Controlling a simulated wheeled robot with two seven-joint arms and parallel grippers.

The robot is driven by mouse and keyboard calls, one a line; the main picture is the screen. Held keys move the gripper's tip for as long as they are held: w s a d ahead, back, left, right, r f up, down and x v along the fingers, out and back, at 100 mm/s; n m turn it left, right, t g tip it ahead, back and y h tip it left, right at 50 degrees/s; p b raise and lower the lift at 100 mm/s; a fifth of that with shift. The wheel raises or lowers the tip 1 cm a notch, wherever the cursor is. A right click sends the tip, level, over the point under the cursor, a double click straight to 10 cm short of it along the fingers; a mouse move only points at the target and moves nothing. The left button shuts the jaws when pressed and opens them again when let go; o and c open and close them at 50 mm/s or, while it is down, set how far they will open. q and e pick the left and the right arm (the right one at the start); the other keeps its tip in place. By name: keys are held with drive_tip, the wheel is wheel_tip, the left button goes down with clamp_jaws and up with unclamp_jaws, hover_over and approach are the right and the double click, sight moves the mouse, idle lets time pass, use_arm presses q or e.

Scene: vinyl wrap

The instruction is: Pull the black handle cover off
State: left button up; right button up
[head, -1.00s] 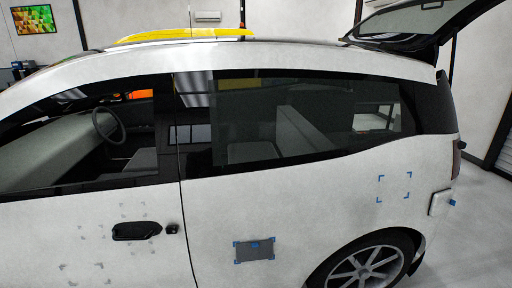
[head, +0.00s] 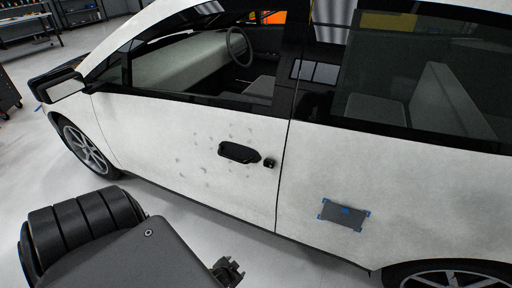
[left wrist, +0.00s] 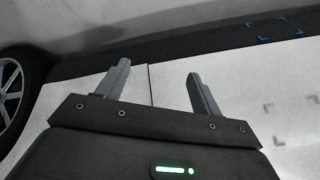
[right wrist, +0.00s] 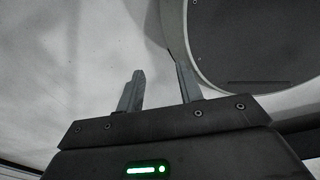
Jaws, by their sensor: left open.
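The black handle cover (head: 238,152) sits on the white car door (head: 190,135), left of the vertical door seam in the head view. A small black round piece (head: 269,163) is on the door just right of it. In the left wrist view my left gripper (left wrist: 158,70) is open and empty; the handle cover does not show. In the right wrist view my right gripper (right wrist: 160,72) is open and empty, over a pale surface.
A grey patch with blue corner tapes (head: 344,214) is on the rear panel. Faint grey marks surround the handle. The side mirror (head: 62,86) and front wheel (head: 86,147) are at left. Floor is clear between my arm and the car. A wheel (left wrist: 10,95) shows in the left wrist view.

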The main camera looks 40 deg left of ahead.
use_arm(q)
drive_tip(key=w+a+r+t, duration=0.2)
drive_tip(key=w+r, duration=0.4)
drive_tip(key=r, duration=0.1)
drive_tip(key=n+t+y+b, duration=0.1)
drive_tip(key=n+t+y, duration=0.1)
drive_tip(key=n+t, duration=0.35)
approach(268, 165)
drive_tip(key=shift+m+t, duration=0.45)
drive_tip(key=x, duration=0.5)
drive_tip(key=p+x, duration=0.1)
drive_tip(key=x, duration=0.1)
drive_tip(key=shift+w+a+f, duration=0.15)
drive_tip(key=shift+f, duration=0.15)
drive_tip(key=shift+x, duration=0.75)
use_arm(e)
drive_tip(key=shift+w, duration=0.5)
use_arm(q)
drive_tip(key=c, duration=1.2)
use_arm(e)
drive_tip(key=shift+a, duration=0.1)
